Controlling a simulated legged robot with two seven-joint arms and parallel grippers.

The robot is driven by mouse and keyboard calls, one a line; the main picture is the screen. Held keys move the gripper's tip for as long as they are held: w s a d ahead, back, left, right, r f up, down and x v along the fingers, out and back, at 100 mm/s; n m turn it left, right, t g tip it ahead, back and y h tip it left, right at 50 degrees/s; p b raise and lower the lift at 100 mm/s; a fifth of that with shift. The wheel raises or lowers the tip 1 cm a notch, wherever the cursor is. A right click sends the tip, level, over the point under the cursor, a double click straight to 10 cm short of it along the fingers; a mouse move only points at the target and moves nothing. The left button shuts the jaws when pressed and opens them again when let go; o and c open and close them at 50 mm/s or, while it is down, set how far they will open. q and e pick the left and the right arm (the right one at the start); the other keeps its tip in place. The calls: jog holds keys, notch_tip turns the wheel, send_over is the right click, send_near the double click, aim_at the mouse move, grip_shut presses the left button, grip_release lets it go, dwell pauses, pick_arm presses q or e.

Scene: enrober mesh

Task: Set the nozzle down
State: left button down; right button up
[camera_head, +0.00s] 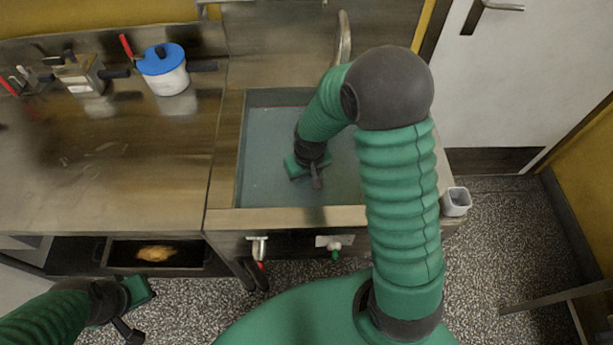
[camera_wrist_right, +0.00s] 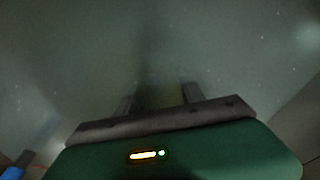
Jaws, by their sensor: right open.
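My right gripper (camera_head: 317,182) reaches down over the grey sink basin (camera_head: 265,150). In the right wrist view its two dark fingers (camera_wrist_right: 160,97) stand apart, so it is open. A dim, dark streak shows between and beyond the fingers, too blurred to identify. I cannot pick out the nozzle with certainty in either view. My right arm hides part of the basin. My left gripper (camera_head: 130,332) is at the lower left, over the floor in front of the counter; its jaw opening is too small to tell.
A tap (camera_head: 343,38) rises behind the basin. A blue-lidded pot (camera_head: 165,72) and a metal container (camera_head: 80,77) stand on the left counter (camera_head: 100,150). A pale fitting (camera_head: 258,248) is on the sink front. A small white cup-like container (camera_head: 456,201) is right of the sink.

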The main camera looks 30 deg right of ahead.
jog(key=shift+r, duration=0.4)
notch_tip(320, 180, up, 11)
jog(key=s+p, duration=0.1)
jog(key=p, duration=0.1)
jog(key=shift+s, duration=0.35)
jog(key=shift+d+p, duration=0.1)
jog(key=shift+p, duration=0.2)
jog(key=s+a+r+n+p, duration=0.1)
jog(key=s+a+r+p, duration=0.3)
jog(key=s+a+p, duration=0.1)
jog(key=shift+s+a+r+t+p, duration=0.3)
jog(key=shift+s+a+r+p, duration=0.1)
jog(key=shift+s+a, duration=0.05)
jog(key=shift+s, duration=0.1)
jog(key=shift+a, duration=0.1)
